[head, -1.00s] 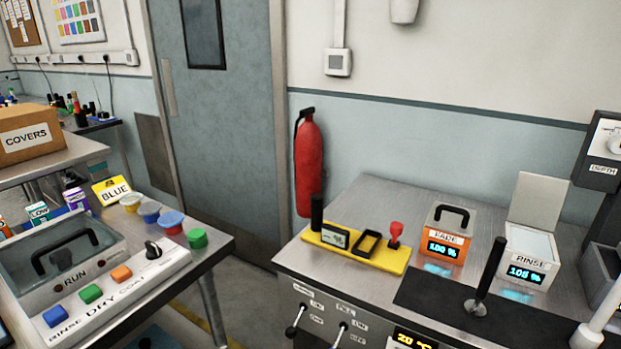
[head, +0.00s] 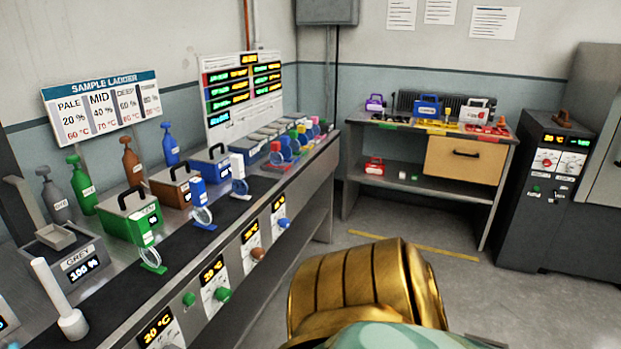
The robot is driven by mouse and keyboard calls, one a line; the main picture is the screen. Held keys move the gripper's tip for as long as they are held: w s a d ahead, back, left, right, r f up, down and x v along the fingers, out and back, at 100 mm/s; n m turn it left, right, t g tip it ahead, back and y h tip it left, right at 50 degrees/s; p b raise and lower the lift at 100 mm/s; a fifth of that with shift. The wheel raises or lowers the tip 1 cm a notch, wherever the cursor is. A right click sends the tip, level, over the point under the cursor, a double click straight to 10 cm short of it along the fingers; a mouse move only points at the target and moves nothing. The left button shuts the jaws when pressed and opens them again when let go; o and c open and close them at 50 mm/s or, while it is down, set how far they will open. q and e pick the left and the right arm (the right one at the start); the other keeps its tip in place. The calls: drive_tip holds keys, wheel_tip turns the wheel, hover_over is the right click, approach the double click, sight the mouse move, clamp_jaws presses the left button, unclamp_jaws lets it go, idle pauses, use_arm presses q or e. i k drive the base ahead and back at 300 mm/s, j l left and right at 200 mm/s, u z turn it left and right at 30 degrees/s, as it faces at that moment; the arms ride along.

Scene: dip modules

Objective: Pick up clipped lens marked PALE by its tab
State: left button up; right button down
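No lens with a readable PALE mark shows. The word PALE is readable on the sample ladder sign (head: 100,105), beside 20 % and 60 °C. Neither of my grippers is in view.
A long bench (head: 240,225) with a black strip runs along the left, holding a green tank (head: 128,215), a brown tank (head: 172,187), a blue tank (head: 211,166), a grey unit (head: 78,262) and several bottles. A table (head: 430,130) stands at the back. The floor (head: 400,220) between is open.

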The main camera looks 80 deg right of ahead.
sight(239, 186)
drive_tip(key=z, duration=2.1)
drive_tip(key=i+l+u, duration=0.15)
drive_tip(key=u, duration=0.25)
drive_tip(key=i+l+u, duration=0.15)
drive_tip(key=u, duration=0.25)
drive_tip(key=i+l+u, duration=0.1)
drive_tip(key=l+u, duration=0.3)
drive_tip(key=j, duration=0.1)
